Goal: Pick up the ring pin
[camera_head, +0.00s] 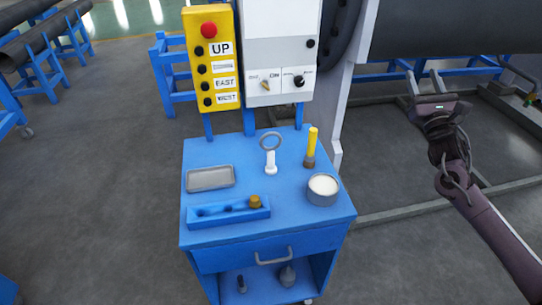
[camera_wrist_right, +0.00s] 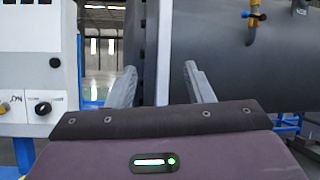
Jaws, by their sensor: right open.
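The ring pin (camera_head: 270,153) stands upright on top of the blue cabinet (camera_head: 230,235), toward its back edge, with a grey ring above a white stem. My right gripper (camera_head: 428,83) is to the right of the cabinet and well apart from the pin, raised near the big dark pipe. Its two fingers are spread and empty in the right wrist view (camera_wrist_right: 165,85). The ring pin does not show in the right wrist view. My left gripper is not in view.
On the cabinet are a grey tray (camera_head: 210,178), a blue holder (camera_head: 228,215) with a brass piece, a yellow-handled tool (camera_head: 312,145) and a round tin (camera_head: 323,190). A yellow button panel (camera_head: 212,60) and a white control box (camera_head: 281,70) rise behind. A large dark pipe (camera_head: 450,28) is at right.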

